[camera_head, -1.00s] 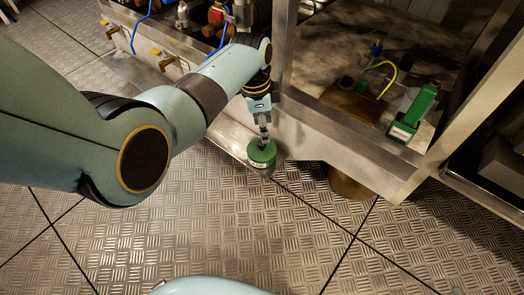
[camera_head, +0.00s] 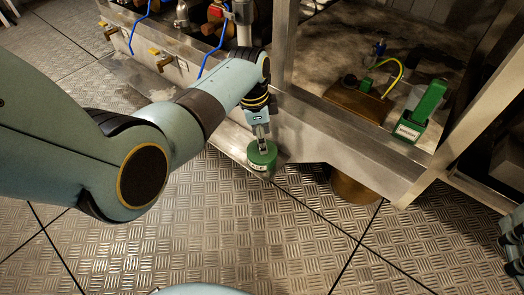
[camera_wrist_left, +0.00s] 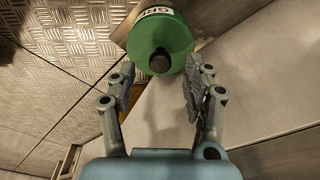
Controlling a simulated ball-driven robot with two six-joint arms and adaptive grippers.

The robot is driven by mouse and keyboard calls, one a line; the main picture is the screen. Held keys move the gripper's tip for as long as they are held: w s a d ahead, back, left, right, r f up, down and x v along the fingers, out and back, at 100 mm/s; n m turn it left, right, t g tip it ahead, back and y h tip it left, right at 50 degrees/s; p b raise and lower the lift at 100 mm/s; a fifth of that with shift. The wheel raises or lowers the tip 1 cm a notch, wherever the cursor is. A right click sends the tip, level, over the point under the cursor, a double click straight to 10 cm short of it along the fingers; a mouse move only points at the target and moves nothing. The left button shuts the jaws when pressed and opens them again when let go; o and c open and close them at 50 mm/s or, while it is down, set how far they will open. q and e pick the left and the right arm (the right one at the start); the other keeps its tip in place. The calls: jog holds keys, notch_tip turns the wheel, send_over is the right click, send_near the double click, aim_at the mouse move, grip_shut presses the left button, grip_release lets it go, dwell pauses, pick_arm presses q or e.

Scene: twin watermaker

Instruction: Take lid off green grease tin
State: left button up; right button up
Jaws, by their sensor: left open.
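The green grease tin (camera_head: 262,161) is round, with a pale label on its side, and stands at the edge of a low steel ledge. In the left wrist view the tin (camera_wrist_left: 176,30) shows its green lid (camera_wrist_left: 145,47) on, with a dark round knob (camera_wrist_left: 160,61) at its centre. My left gripper (camera_head: 262,139) is over the lid from above. In the left wrist view the left gripper (camera_wrist_left: 156,84) is open, its fingers apart below the knob in the picture and nothing between them. Part of my right arm's end (camera_head: 514,250) shows at the right edge, cut off.
A steel frame (camera_head: 345,145) rises beside the tin. Its shelf holds a green box-shaped item (camera_head: 421,112) and a brown block (camera_head: 357,101) near a yellow hose (camera_head: 394,75). A brownish cylinder (camera_head: 352,187) stands under the frame. The patterned floor (camera_head: 230,225) in front is clear.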

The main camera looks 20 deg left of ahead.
pick_arm(q)
jog(key=shift+s+f+b, duration=0.1)
jog(key=shift+f+b, duration=0.5)
jog(key=shift+f, duration=0.3)
jog(key=shift+f+b, duration=0.5)
jog(key=shift+f, duration=0.05)
pick_arm(e)
notch_tip(320, 180, up, 15)
jog(key=w+a+n+t+y, duration=0.1)
jog(key=w+n+t+y, duration=0.1)
jog(key=t, duration=0.4)
jog(key=shift+w+a+n+t+y, duration=0.2)
jog(key=shift+a+n+t+y, duration=0.15)
jog(key=shift+y, duration=0.45)
pick_arm(q)
grip_shut()
